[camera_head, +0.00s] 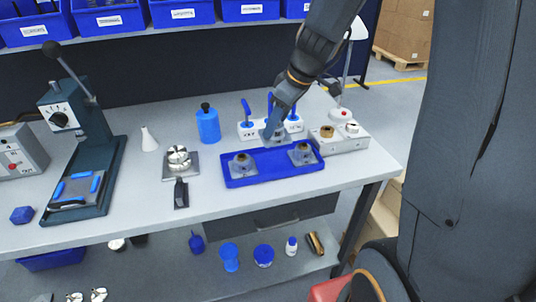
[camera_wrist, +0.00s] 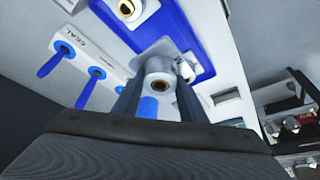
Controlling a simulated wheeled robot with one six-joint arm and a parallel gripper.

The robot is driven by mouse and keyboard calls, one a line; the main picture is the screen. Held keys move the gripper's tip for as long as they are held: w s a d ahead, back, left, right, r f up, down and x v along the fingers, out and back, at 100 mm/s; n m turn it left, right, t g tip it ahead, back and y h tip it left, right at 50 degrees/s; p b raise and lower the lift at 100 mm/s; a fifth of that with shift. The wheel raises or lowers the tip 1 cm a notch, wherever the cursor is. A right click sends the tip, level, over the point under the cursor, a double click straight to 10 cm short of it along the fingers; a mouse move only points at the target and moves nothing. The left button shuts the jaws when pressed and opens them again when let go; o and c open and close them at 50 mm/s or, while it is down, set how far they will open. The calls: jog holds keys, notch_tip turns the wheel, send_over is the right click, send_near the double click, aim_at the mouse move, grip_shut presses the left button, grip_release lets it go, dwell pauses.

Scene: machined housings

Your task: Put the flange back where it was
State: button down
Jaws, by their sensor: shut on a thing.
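My gripper (camera_head: 271,133) is shut on a grey flange (camera_wrist: 158,66) with a round hub and a brass-coloured bore. In the head view the held flange (camera_head: 268,139) shows at the back edge of the blue tray (camera_head: 262,181), partly hidden by my fingers. In the wrist view the flange sits between my two fingers (camera_wrist: 158,100), beside the blue tray (camera_wrist: 196,32); whether it touches anything below cannot be told. Two similar grey flanged parts stand in the tray, one left (camera_head: 242,164) and one right (camera_head: 302,153).
A white rack with blue-handled tools (camera_head: 247,131) stands close behind the tray. A white box (camera_head: 345,141) with a brass ring and red button is at the right. A silver part on a plate (camera_head: 179,158), a blue bottle (camera_head: 208,125) and a lever press (camera_head: 85,160) are left.

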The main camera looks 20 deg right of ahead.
jog(key=shift+w+d+f, duration=0.1)
jog(key=shift+w+f, duration=0.1)
jog(key=shift+f, duration=0.05)
jog(key=f, duration=0.5)
jog(key=shift+a+f+p, duration=0.2)
jog(key=shift+f+p, duration=0.05)
jog(key=shift+p, duration=0.05)
jog(key=shift+d+f, duration=0.1)
jog(key=shift+f, duration=1.85)
jog(key=shift+f, duration=0.1)
jog(key=c, duration=1.1)
grip_release()
